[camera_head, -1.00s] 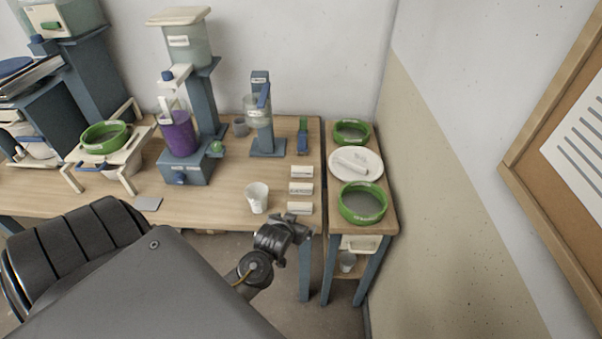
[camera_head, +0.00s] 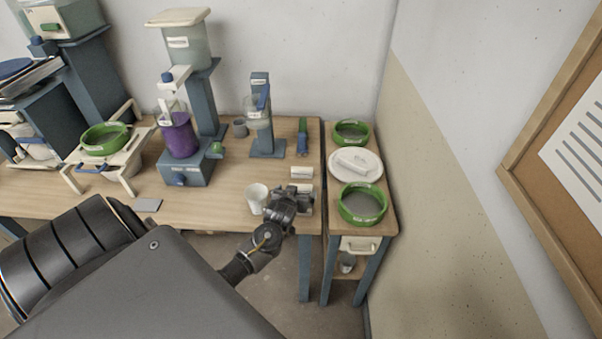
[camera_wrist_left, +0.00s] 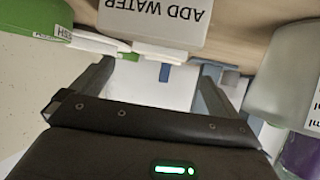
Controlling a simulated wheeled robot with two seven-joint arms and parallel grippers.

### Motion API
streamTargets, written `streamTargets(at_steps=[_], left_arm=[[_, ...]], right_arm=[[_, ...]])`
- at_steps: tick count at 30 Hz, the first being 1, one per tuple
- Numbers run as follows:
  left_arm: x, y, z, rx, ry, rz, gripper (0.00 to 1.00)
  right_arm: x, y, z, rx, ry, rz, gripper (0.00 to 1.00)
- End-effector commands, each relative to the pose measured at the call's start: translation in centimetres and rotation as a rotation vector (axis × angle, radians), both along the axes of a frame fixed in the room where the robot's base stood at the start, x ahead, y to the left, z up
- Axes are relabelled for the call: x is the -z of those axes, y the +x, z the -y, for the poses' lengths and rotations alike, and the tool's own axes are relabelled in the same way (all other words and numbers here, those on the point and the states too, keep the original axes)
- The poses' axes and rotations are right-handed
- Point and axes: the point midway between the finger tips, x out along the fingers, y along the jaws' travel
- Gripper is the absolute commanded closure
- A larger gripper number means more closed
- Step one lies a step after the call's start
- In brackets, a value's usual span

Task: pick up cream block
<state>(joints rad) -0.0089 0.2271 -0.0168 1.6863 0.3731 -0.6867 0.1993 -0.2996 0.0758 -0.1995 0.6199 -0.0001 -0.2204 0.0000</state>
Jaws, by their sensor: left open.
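Pale cream-white labelled blocks lie in a row near the right front edge of the wooden table; the rear one (camera_head: 302,173) shows clearly in the head view. The nearer ones are largely covered by my left gripper (camera_head: 293,195). In the left wrist view a pale block (camera_wrist_left: 150,24) reads "ADD WATER" upside down, close ahead of my left gripper (camera_wrist_left: 152,78). Its fingers are apart, with no block held between them. I cannot tell which block is the cream one. My right gripper is out of view.
A white cup (camera_head: 256,197) stands just left of my left gripper. A side table at the right holds two green-rimmed sieves (camera_head: 362,218) (camera_head: 351,124) and a white plate (camera_head: 371,175) with pale pieces. A blue stand (camera_head: 267,146) and a purple container (camera_head: 180,139) stand farther back.

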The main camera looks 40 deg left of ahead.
Motion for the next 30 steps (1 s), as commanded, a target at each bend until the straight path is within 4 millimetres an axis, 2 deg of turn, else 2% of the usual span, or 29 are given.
streamTargets(at_steps=[12, 22, 23, 30], left_arm=[[2.2, 3.6, -1.6, 0.0, 0.002, -0.002, 0.0], [2.6, 4.1, -1.8, 0.001, 0.0, 0.0, 0.0], [2.6, 4.0, -1.8, 0.0, 0.001, 0.0, 0.01], [2.6, 4.0, -1.8, 0.001, 0.0, 0.0, 0.33]], right_arm=[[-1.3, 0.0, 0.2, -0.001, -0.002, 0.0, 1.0], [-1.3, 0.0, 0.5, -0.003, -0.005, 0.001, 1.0], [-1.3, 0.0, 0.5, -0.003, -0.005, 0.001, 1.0], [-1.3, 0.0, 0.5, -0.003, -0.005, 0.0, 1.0]])
